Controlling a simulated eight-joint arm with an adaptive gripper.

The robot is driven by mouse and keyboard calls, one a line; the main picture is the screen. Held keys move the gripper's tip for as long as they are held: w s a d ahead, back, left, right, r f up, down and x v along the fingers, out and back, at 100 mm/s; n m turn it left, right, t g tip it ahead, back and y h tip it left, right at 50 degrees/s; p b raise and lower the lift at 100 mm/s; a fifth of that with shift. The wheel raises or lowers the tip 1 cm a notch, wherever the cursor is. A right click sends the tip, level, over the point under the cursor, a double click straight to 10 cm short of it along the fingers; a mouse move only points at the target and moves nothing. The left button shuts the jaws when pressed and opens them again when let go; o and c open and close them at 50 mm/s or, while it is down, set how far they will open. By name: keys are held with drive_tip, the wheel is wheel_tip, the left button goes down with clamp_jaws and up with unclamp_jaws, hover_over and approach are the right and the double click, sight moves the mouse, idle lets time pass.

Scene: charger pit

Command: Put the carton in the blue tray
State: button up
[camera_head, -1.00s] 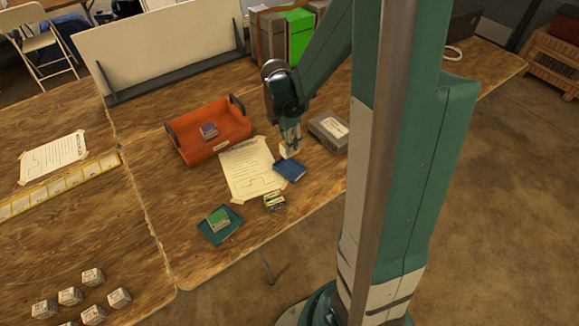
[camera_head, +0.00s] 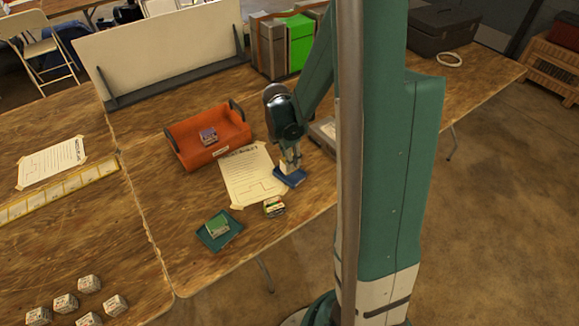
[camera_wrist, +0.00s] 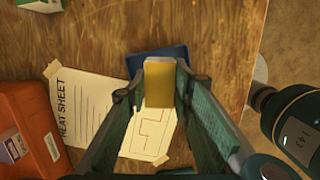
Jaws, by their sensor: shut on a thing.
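The carton, a small yellowish block, is between the fingers of my gripper (camera_wrist: 160,90). Its flat top faces the camera in the wrist view (camera_wrist: 160,72). The small flat blue tray (camera_head: 292,180) lies on the table beside the white sheet. It also shows behind the carton in the wrist view (camera_wrist: 138,62), partly covered by it. In the head view my gripper (camera_head: 289,161) points down over the tray's far part, with the carton low over it. I cannot tell whether the carton touches the tray.
An orange bin (camera_head: 226,150) with a small purple box stands to the left. A teal tray (camera_head: 233,239) with a green item and a small striped box (camera_head: 274,207) are nearer the front. A grey box (camera_head: 322,132) is behind my gripper. The heat sheet (camera_head: 250,172) lies flat.

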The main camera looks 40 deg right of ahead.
drive_tip(key=shift+f, duration=0.1)
drive_tip(key=shift+f+b, duration=0.45)
drive_tip(key=shift+f, duration=1.35)
drive_tip(key=shift+f, duration=0.15)
drive_tip(key=o, duration=0.8)
drive_tip(key=shift+r, duration=0.2)
drive_tip(key=shift+a+r+p, duration=0.3)
drive_tip(key=shift+r+p, duration=0.1)
drive_tip(key=shift+r, duration=1.6)
drive_tip(key=shift+a+r+p, duration=0.3)
drive_tip(key=shift+r+p, duration=0.15)
drive_tip(key=shift+r, duration=1.5)
drive_tip(key=shift+a+r+p, duration=0.3)
drive_tip(key=shift+r+p, duration=0.1)
drive_tip(key=shift+r, duration=1.6)
